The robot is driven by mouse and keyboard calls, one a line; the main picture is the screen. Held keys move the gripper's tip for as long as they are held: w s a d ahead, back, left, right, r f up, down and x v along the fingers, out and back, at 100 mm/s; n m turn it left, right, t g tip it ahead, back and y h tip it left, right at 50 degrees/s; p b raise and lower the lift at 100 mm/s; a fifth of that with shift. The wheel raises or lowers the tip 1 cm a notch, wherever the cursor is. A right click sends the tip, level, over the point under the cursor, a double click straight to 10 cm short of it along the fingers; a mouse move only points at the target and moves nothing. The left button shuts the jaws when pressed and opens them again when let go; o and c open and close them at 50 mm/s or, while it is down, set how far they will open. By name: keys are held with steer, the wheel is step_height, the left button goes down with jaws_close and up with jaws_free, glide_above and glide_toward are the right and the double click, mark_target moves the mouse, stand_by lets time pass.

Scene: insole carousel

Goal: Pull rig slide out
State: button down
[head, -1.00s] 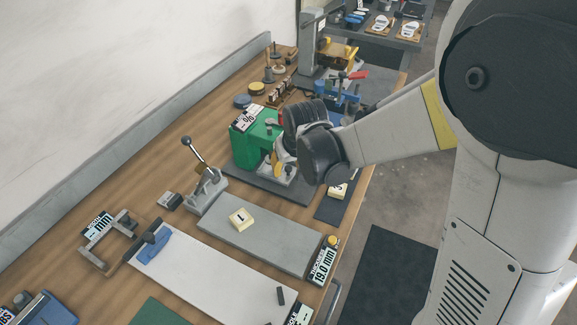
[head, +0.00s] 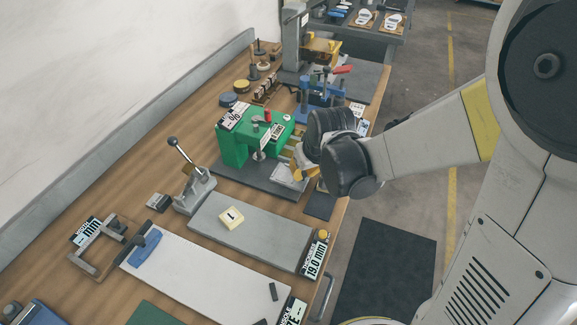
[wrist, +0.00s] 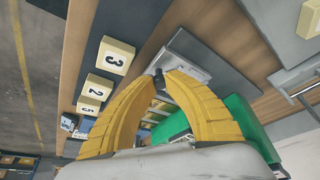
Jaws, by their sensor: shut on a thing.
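The green rig (head: 238,152) stands on a dark base plate (head: 255,180) near the middle of the bench. Its light grey slide (head: 287,177) sticks out on the right side, and pale rods show between it and the green body. My gripper (head: 298,173) is at the slide's outer end, partly hidden by my wrist. In the wrist view the yellow fingers (wrist: 161,76) close on a small dark knob (wrist: 159,81) at the slide (wrist: 187,58). The green body (wrist: 243,122) lies beyond the right finger.
Numbered yellow blocks, such as block 3 (wrist: 115,56), lie on a dark strip beside the slide. A grey plate with block 1 (head: 231,217) and a lever press (head: 192,185) stand in front. A blue clamp fixture (head: 318,97) is behind. The floor aisle right of the bench is open.

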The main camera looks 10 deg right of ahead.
steer(key=shift+d, duration=0.1)
steer(key=c, duration=1.3)
jaws_free()
steer(key=shift+s+r, duration=0.1)
steer(key=a+v, duration=0.1)
steer(key=v, duration=1)
steer(key=shift+d+r, duration=0.35)
steer(key=shift+d, duration=0.15)
steer(key=shift+s, duration=0.15)
steer(key=s+d+r+m+t+h, duration=0.1)
steer(key=s+d, duration=0.3)
steer(key=s, duration=0.6)
steer(key=shift+s+r+m+t, duration=0.4)
steer(key=shift+r+m+t, duration=0.2)
steer(key=shift+r+t, duration=0.25)
